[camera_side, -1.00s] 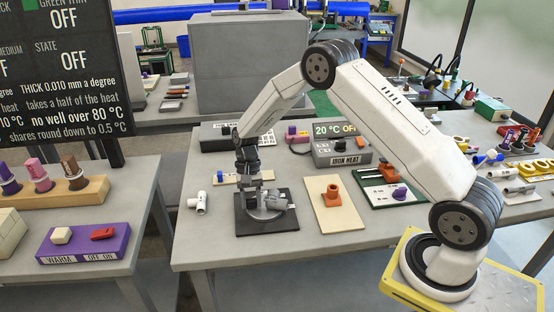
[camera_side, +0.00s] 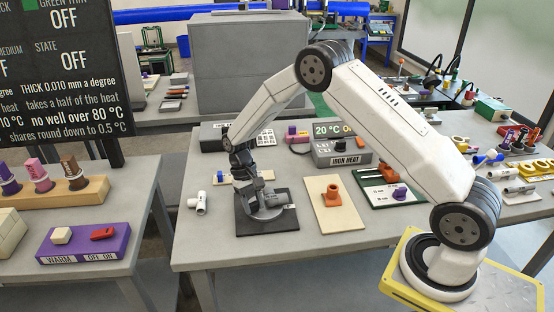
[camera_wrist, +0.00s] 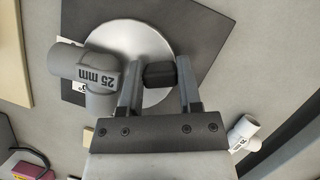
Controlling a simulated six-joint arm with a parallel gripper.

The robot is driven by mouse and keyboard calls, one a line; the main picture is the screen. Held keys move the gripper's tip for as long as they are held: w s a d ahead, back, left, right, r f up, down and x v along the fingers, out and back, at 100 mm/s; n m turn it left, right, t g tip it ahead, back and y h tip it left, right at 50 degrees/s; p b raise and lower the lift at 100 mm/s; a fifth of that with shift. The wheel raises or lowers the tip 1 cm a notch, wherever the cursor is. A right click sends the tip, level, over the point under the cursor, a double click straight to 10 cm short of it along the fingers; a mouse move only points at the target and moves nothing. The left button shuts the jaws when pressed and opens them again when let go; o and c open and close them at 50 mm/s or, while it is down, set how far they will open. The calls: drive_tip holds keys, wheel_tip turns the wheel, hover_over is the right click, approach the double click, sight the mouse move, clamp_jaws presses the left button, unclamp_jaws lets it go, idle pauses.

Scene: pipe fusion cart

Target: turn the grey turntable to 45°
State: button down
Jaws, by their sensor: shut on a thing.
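The grey turntable (camera_wrist: 150,35) is a round disc on a dark square base plate (camera_wrist: 97,12); the plate also shows in the side view (camera_side: 285,222). A black knob (camera_wrist: 160,72) stands on the disc near its edge. My gripper (camera_wrist: 158,65) has its two fingers on either side of this knob and is shut on it. I cannot read an angle.
A white tee (camera_side: 198,204) lies on the table left of the base plate; it also shows in the wrist view (camera_wrist: 245,132). A cream board with an orange fitting (camera_side: 332,196) lies to the right. The iron heat box (camera_side: 341,153) stands behind.

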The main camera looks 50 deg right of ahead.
drive_tip(key=shift+s+n+h, duration=0.2)
drive_tip(key=shift+n+h, duration=0.1)
drive_tip(key=shift+n, duration=0.5)
drive_tip(key=shift+s+n+h, duration=0.2)
drive_tip(key=shift+n+h, duration=0.1)
drive_tip(key=shift+n, duration=0.5)
drive_tip(key=c, duration=0.6)
unclamp_jaws()
drive_tip(key=shift+s, duration=0.1)
drive_tip(key=shift+o, duration=0.2)
drive_tip(key=shift+r, duration=0.15)
drive_tip(key=v, duration=0.7)
drive_tip(key=shift+a+r, duration=0.1)
drive_tip(key=shift+r, duration=0.15)
drive_tip(key=shift+r, duration=0.1)
